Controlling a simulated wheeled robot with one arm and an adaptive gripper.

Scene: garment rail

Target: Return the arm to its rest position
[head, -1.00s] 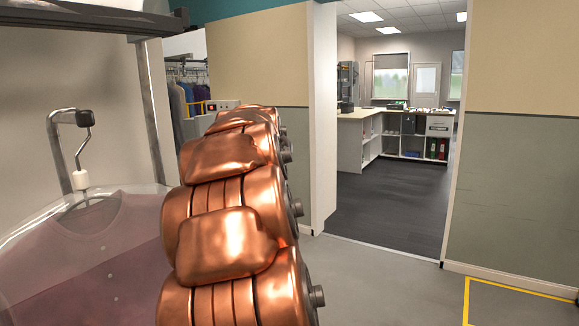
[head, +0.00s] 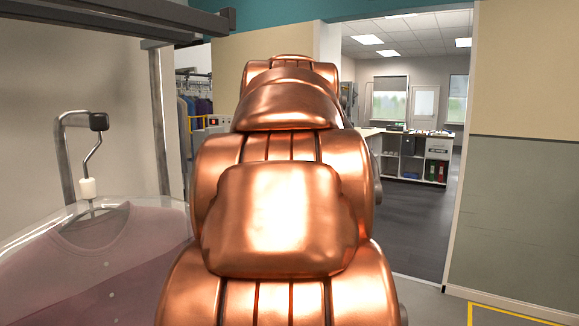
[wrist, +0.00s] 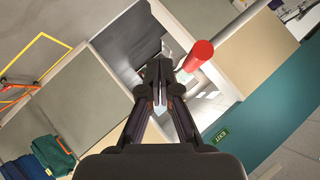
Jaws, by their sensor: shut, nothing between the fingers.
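My copper-coloured arm (head: 280,215) rises through the middle of the head view and points away toward the doorway. Its far end hides my gripper in that view. In the wrist view my gripper (wrist: 157,72) has its dark fingers together, with nothing between them. The wrist picture is tilted, with the doorway beyond the fingertips.
A garment in a clear cover (head: 95,255) hangs from a hooked hanger on a metal rail frame (head: 160,120) at the left, close to my arm. A red cylinder (wrist: 198,56) shows near the fingertips in the wrist view.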

